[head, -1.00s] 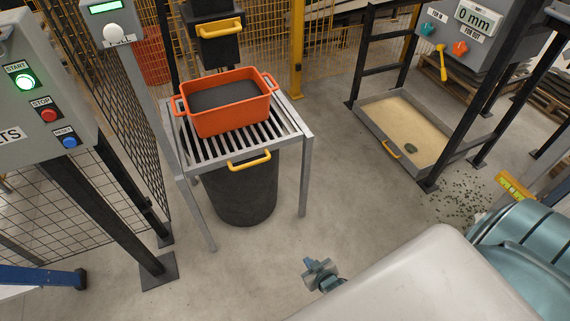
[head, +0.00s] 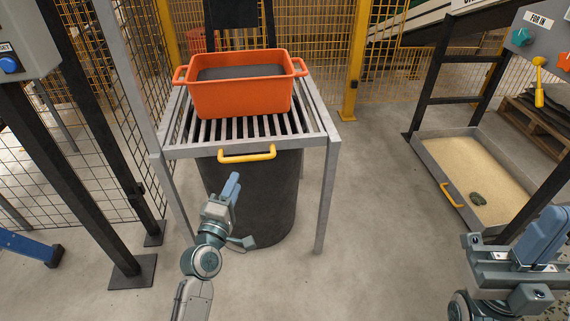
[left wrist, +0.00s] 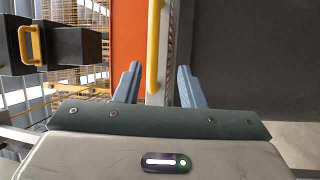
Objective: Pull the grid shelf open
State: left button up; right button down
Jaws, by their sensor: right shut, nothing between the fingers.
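The grid shelf (head: 171,137) is a grey metal frame with slats. Its yellow handle (head: 247,154) is on the front edge. An orange crate (head: 245,97) with dark content sits on the slats. My left gripper (head: 238,212) is below and in front of the handle, apart from it in the head view. In the left wrist view its two blue fingers (left wrist: 159,82) are spread, and the yellow handle (left wrist: 153,45) lies ahead, in line with the gap between them. My right gripper (head: 546,232) is shut and empty at the lower right, far from the shelf.
A black bin (head: 262,205) stands under the shelf. Mesh fence and dark posts flank the left side. A sand tray (head: 470,170) with its own yellow handle lies on the right. A control box (head: 545,40) hangs above it. Floor between shelf and tray is clear.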

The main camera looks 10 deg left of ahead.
pick_arm(q)
jog(key=w+r, duration=0.1)
jog(key=w, duration=0.2)
jog(key=w+d, duration=0.1)
jog(key=w, duration=0.3)
jog(key=w+d+r, duration=0.1)
jog(key=w, duration=0.2)
jog(key=shift+w+r, duration=0.35)
grip_shut()
